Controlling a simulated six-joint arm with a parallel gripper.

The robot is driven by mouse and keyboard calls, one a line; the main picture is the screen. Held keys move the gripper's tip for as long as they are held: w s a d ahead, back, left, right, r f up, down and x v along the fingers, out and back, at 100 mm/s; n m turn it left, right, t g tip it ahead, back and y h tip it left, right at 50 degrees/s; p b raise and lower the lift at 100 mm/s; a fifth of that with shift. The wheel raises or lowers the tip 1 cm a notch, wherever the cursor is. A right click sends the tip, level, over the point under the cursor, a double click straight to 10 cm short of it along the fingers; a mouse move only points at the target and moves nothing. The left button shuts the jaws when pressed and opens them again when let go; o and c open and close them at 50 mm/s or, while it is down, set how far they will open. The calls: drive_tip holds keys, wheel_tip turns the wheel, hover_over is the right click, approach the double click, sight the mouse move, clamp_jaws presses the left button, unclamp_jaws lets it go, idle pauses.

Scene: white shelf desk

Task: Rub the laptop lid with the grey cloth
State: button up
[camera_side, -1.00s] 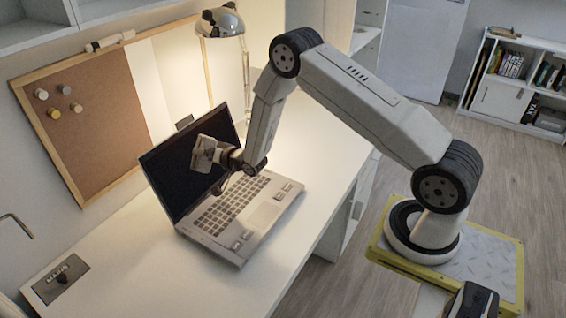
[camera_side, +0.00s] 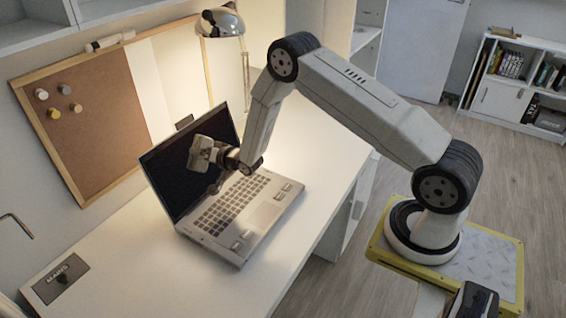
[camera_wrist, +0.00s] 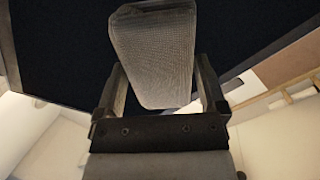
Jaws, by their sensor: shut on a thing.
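An open laptop (camera_side: 262,214) stands on the white desk, its dark screen raised and facing my arm. My gripper (camera_side: 217,163) is in front of the screen, above the keyboard. It is shut on the grey cloth (camera_side: 199,153), which sits against or very close to the inner, screen side of the lid (camera_side: 178,172). In the wrist view the cloth (camera_wrist: 155,55) shows as a woven grey pad between my two fingers, with the dark screen (camera_wrist: 60,50) behind it. I cannot tell whether cloth and screen touch. The lid's back is hidden.
A desk lamp (camera_side: 222,24) stands behind the laptop. A cork board (camera_side: 88,120) leans at the wall on the left. A small dark plate (camera_side: 61,279) lies at the desk's front left. The desk (camera_side: 150,280) is clear in front of the laptop.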

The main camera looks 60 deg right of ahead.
drive_tip(key=shift+d, duration=2)
drive_tip(key=shift+a, duration=2)
drive_tip(key=shift+s, duration=0.15)
drive_tip(key=shift+v, duration=2.9)
drive_tip(key=shift+v, duration=1.5)
